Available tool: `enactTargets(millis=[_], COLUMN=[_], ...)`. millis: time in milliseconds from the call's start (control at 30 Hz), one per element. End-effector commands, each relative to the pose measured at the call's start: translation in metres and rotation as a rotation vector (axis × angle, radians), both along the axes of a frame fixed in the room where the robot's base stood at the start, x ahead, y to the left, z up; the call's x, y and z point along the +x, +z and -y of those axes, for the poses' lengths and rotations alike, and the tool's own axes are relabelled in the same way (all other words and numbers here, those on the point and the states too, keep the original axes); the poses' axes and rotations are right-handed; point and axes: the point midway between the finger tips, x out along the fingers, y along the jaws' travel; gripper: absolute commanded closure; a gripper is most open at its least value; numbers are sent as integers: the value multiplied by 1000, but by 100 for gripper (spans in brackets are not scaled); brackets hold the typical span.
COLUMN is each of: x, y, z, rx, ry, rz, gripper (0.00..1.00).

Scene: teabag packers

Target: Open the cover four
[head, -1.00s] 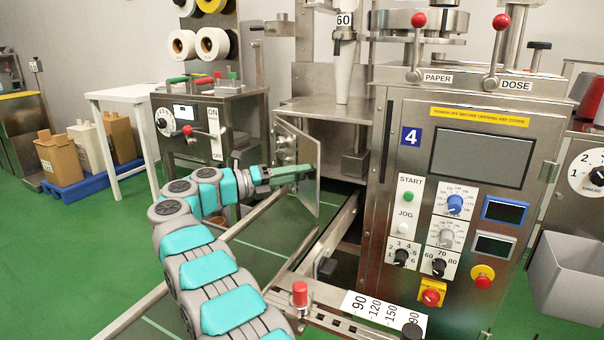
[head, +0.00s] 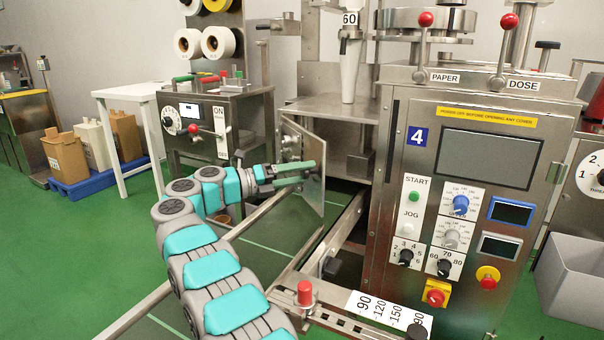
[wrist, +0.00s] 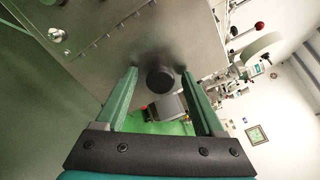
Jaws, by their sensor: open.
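Cover four is a flat metal panel (head: 312,195) standing swung out from the machine marked 4 (head: 455,205); the opening behind it shows. My gripper (head: 297,172) is in front of the panel, its green fingers crossing it in the head view. In the wrist view the gripper (wrist: 158,72) is open, with a dark round knob (wrist: 160,79) between and just beyond the fingertips. The knob is on a brushed metal face (wrist: 140,45), apparently the cover. I cannot tell whether a finger touches the panel.
Metal rails (head: 345,225) run below the opening, with a red-topped knob (head: 305,292) nearby. A second control cabinet (head: 225,120) stands behind my arm at left. A white table (head: 125,92) and blue pallet (head: 95,182) are farther left. Green floor is free at left.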

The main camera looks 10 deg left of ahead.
Motion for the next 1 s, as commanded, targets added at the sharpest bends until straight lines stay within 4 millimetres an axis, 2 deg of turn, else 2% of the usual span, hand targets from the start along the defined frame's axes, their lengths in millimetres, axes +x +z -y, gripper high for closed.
enactTargets(millis=[300,400,600,900,1000], x=[-27,-31,-38,-40,-39], y=[1,1,1,0,0], z=[-41,-48,-57,-58,-58], rx=[1,-3,1,1,0], ry=[3,2,2,1,2], rz=[1,1,0,0,0], gripper=[30,30,30,30,40])
